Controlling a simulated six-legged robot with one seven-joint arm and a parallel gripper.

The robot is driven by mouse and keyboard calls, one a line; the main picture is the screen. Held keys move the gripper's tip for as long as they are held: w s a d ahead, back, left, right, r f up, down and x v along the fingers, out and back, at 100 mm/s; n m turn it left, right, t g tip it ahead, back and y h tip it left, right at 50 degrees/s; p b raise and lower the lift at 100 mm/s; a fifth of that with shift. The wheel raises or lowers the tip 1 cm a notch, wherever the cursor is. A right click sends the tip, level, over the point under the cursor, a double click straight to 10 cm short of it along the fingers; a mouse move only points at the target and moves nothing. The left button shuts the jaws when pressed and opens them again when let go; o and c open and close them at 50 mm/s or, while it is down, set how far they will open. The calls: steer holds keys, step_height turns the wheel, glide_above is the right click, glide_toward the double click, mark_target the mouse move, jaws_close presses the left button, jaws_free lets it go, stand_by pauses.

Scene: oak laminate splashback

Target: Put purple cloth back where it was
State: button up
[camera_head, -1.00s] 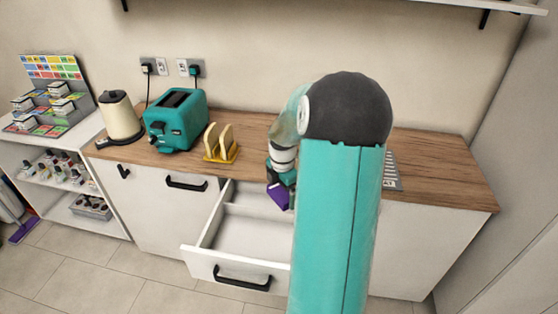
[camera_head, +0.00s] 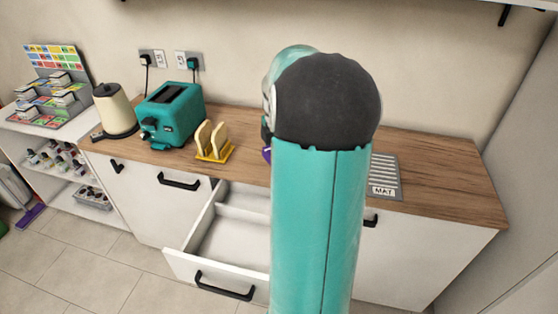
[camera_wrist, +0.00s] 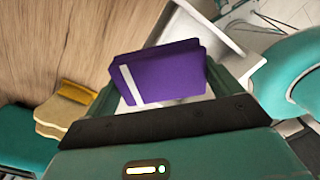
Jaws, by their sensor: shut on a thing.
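The purple cloth (camera_wrist: 172,72) is a folded block with a white stripe, held between the fingers of my gripper (camera_wrist: 168,98) in the wrist view. My gripper is shut on it. In the head view only a sliver of the purple cloth (camera_head: 267,155) shows at the left edge of my arm, near the front edge of the counter. My arm hides the gripper's fingers there. An open white drawer (camera_head: 217,277) with an inner divider stands below; its visible part is empty. My arm covers its right side.
Shelves with small goods (camera_head: 60,165) stand at the left.

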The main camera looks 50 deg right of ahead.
steer(key=w+d+f, duration=0.2)
steer(key=d+f, duration=0.1)
steer(key=w+d+f, duration=0.2)
steer(key=d+f, duration=0.1)
steer(key=w+d+f, duration=0.2)
steer(key=w+d, duration=0.1)
steer(key=shift+d+f, duration=0.35)
steer(key=shift+f, duration=0.05)
steer(key=shift+d+f, duration=0.2)
steer(key=shift+w+f, duration=0.1)
steer(key=shift+f, duration=1.5)
steer(key=shift+f, duration=0.15)
steer(key=o, duration=0.7)
step_height(320, 180, up, 12)
steer(key=shift+r, duration=0.15)
